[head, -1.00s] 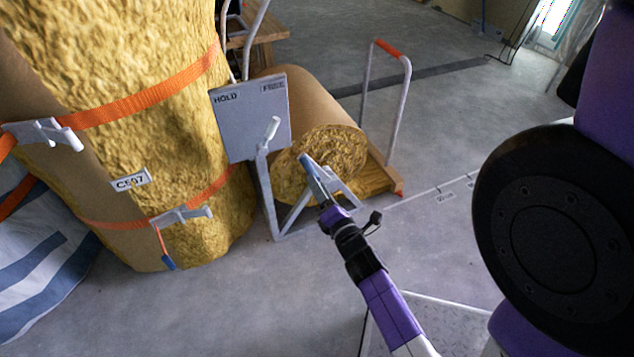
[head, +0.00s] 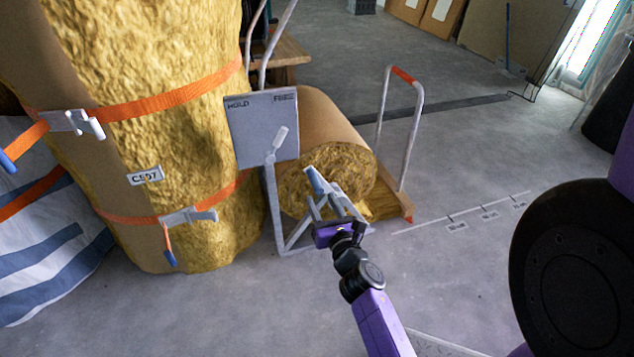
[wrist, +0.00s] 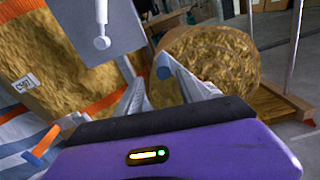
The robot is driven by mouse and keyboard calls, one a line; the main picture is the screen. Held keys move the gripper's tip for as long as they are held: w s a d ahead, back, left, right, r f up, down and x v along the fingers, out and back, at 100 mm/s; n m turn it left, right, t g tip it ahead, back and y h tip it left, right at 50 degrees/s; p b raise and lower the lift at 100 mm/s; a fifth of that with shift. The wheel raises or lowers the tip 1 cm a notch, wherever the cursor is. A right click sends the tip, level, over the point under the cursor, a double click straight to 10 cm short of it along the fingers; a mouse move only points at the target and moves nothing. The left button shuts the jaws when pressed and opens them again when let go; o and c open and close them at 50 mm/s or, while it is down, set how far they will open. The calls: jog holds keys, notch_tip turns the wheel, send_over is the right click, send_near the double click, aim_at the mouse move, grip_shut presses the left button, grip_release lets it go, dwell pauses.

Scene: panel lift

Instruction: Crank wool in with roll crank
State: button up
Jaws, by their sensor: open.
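A roll of yellow wool with a brown wrap (head: 335,130) lies behind a grey stand (head: 272,205), its round end facing me. A short blue-grey handle (head: 315,182), seemingly the roll crank, shows in front of that end. In the wrist view the handle (wrist: 163,66) appears between my finger tips; I cannot tell whether they touch it. My gripper (head: 328,196) is open, its fingers spread towards the roll. My fingers partly hide the roll's lower end.
A tall wool bale (head: 190,60) with orange straps stands close on the left, beside a blue-and-white striped bag (head: 40,240). A wooden cart with an upright metal handle (head: 415,130) is at the right of the roll. The floor in front is clear.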

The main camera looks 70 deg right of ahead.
aim_at(313, 178)
jog(key=shift+d+n, duration=0.15)
jog(key=shift+n, duration=0.35)
jog(key=shift+w+d+r+n+b, duration=0.15)
jog(key=shift+w+d+n, duration=0.15)
jog(key=shift+d+n, duration=0.2)
jog(key=shift+w+d+f+n+b, duration=0.15)
jog(key=shift+w+d+n, duration=0.15)
jog(key=shift+d+n, duration=0.15)
jog(key=shift+b+x, duration=0.35)
jog(key=shift+x, duration=3.5)
jog(key=shift+r, duration=0.1)
grip_shut()
